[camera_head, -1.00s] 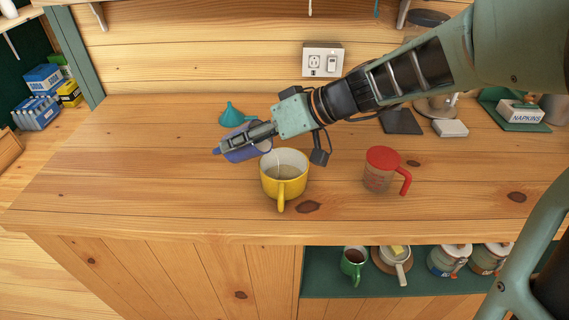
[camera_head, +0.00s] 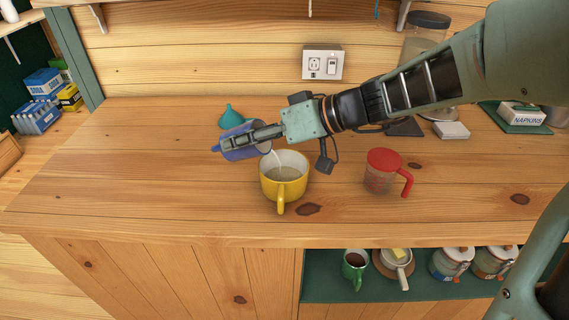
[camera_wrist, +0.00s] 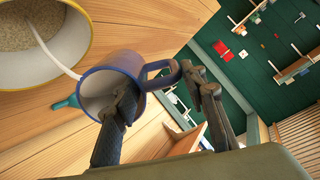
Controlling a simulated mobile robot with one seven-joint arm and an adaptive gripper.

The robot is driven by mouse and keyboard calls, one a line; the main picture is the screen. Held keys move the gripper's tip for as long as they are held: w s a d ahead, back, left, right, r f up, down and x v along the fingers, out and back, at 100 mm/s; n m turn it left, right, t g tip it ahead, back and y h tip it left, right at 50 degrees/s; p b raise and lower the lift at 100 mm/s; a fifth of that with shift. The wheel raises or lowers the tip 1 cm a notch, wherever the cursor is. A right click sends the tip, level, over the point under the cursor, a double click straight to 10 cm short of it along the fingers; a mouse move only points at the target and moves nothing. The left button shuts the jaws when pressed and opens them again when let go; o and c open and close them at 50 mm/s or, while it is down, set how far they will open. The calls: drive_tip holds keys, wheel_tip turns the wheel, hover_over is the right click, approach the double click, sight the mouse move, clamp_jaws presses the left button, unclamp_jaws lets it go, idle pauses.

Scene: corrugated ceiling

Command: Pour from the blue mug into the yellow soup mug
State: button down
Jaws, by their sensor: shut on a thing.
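The blue mug (camera_head: 242,143) is tipped on its side beside and above the left rim of the yellow soup mug (camera_head: 285,187). My gripper (camera_head: 250,138) is shut on the blue mug; the wrist view also shows my gripper (camera_wrist: 160,115) with one finger inside the blue mug (camera_wrist: 131,66) and the other outside near its handle. A thin pale stream runs from the blue mug's mouth into the yellow soup mug (camera_wrist: 80,35). The yellow soup mug stands upright on the counter and holds grainy beige contents.
A red-lidded measuring cup (camera_head: 381,179) stands right of the yellow soup mug. A teal funnel (camera_head: 230,117) lies behind the blue mug. A napkin box (camera_head: 522,115) is at the back right. The counter's left side (camera_head: 130,170) is clear.

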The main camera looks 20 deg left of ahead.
sight(269, 147)
drive_tip(key=shift+d+r+y+b, duration=0.35)
drive_tip(key=shift+d+y+b, duration=0.2)
drive_tip(key=shift+y+b, duration=0.35)
idle(0.8)
drive_tip(key=shift+d+f+y+b, duration=0.2)
drive_tip(key=shift+y+b, duration=0.1)
drive_tip(key=shift+b, duration=0.25)
drive_tip(key=shift+d+f+y+b, duration=0.3)
drive_tip(key=shift+d+b, duration=0.2)
drive_tip(key=shift+b, duration=0.8)
drive_tip(key=shift+d+f+y+b, duration=0.2)
drive_tip(key=shift+d+y+b, duration=0.25)
drive_tip(key=shift+b, duration=0.85)
drive_tip(key=shift+d+r+y+b, duration=0.1)
drive_tip(key=shift+d+y+b, duration=1)
drive_tip(key=shift+b, duration=3)
